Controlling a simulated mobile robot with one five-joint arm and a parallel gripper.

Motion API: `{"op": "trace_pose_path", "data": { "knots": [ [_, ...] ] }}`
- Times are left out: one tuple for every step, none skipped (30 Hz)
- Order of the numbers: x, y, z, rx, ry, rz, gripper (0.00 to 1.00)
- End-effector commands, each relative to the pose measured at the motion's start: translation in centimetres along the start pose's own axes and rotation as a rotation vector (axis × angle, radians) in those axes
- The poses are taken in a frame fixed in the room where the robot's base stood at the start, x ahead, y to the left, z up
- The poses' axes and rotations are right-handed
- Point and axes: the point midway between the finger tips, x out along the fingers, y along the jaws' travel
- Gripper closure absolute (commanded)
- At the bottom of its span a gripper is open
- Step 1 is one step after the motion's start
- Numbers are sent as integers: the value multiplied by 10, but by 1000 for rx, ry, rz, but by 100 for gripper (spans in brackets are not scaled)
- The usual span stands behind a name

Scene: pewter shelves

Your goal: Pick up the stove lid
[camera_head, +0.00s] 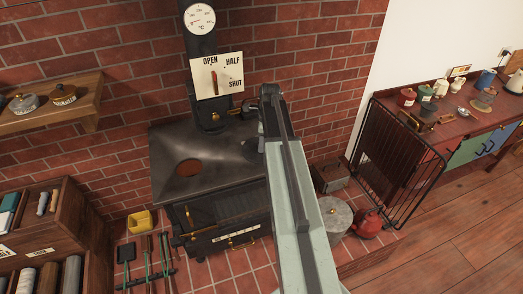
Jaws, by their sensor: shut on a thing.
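The black stove (225,145) stands against the brick wall, with a round reddish opening (188,168) in the left part of its top. My arm reaches from the bottom of the view to over the right side of the stove top. My gripper (261,130) is at the far end of the arm, mostly hidden behind it. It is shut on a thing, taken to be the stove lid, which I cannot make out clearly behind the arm.
The flue with its damper plate (216,78) rises behind the stove. A grey round-topped pot (335,214) and a red kettle (367,222) stand right of my arm. A black fire guard (393,160) stands beyond. Fire tools (147,262) and a yellow box (140,221) are left.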

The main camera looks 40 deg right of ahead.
Motion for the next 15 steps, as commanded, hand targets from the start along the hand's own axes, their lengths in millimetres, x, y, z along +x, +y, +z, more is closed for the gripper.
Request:
{"op": "trace_pose_path", "data": {
  "knots": [
    [0,0,0,0,0,0,100],
    [0,0,0,0,0,0,100],
    [0,0,0,0,0,0,100],
    [0,0,0,0,0,0,100],
    [0,0,0,0,0,0,100],
    [0,0,1,0,-1,0,100],
    [0,0,1,0,-1,0,100],
    [0,0,1,0,-1,0,100],
    [0,0,1,-1,-1,0,100],
    [0,0,1,-1,-1,0,100],
    [0,0,1,-1,-1,0,100],
    [-1,0,1,-1,-1,0,100],
    [-1,0,1,-1,-1,0,100],
    [-2,0,1,-1,-1,0,100],
    [-4,0,1,-1,-1,0,100]
  ]
}}
